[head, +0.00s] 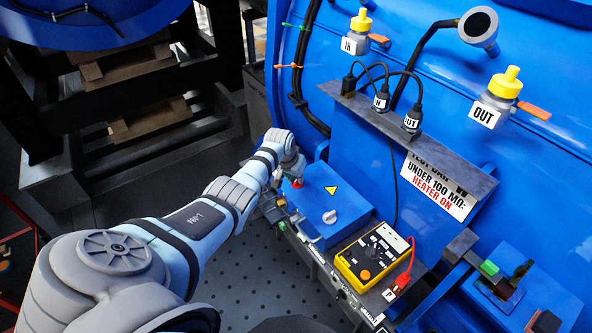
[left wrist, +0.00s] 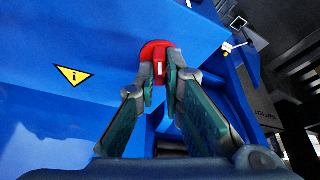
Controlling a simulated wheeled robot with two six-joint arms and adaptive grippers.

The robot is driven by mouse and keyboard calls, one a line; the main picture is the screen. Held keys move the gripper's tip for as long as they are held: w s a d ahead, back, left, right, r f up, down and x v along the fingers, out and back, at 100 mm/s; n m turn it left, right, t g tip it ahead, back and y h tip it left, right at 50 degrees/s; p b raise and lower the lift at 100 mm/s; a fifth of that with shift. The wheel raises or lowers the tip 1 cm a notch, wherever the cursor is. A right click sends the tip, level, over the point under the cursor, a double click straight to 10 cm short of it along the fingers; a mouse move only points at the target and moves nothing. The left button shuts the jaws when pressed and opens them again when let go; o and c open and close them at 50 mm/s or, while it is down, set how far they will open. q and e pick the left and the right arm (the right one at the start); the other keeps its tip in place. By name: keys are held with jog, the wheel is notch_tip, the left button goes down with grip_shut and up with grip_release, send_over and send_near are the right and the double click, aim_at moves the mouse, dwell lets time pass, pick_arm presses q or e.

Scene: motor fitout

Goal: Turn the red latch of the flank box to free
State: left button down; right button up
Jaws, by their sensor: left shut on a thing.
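The flank box (head: 335,203) is a blue box with a yellow warning triangle on top, on a ledge of the big blue machine in the head view. It also fills much of the left wrist view (left wrist: 60,115). The red latch (left wrist: 156,48) is a round red knob with a white mark; a small red part of it shows in the head view (head: 298,183). My left gripper (left wrist: 158,72) is shut on the latch, one finger on each side. In the head view my left gripper (head: 288,178) is at the box's far left end. My right gripper is not in view.
A yellow meter (head: 372,257) with a red plug stands right of the box. A grey shelf (head: 420,145) with black plugs and a warning sign (head: 438,187) is above. Another blue box (head: 530,285) is at lower right. The perforated floor (head: 262,272) is clear.

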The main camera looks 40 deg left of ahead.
pick_arm(q)
jog(key=n+y, duration=0.1)
jog(key=n, duration=0.1)
jog(key=shift+d+n+p, duration=0.15)
jog(key=shift+n+p, duration=0.2)
jog(key=shift+n, duration=0.05)
jog(key=shift+n+g+y, duration=0.3)
jog(key=shift+n, duration=0.5)
jog(key=shift+w+f+n+g+y+b, duration=0.1)
jog(key=shift+n+g+y+b, duration=0.3)
jog(key=shift+n, duration=0.6)
jog(key=shift+d+f+n+b, duration=0.1)
jog(key=shift+n+b, duration=0.65)
jog(key=shift+n, duration=0.15)
jog(key=shift+w+n+g+y+b, duration=0.1)
jog(key=shift+n+g+y+b, duration=0.3)
jog(key=shift+n+b, duration=0.85)
jog(key=shift+n+g+b, duration=0.5)
jog(key=shift+n+b, duration=0.55)
jog(key=shift+b, duration=0.2)
jog(key=shift+r, duration=0.2)
jog(key=c, duration=1.7)
grip_release()
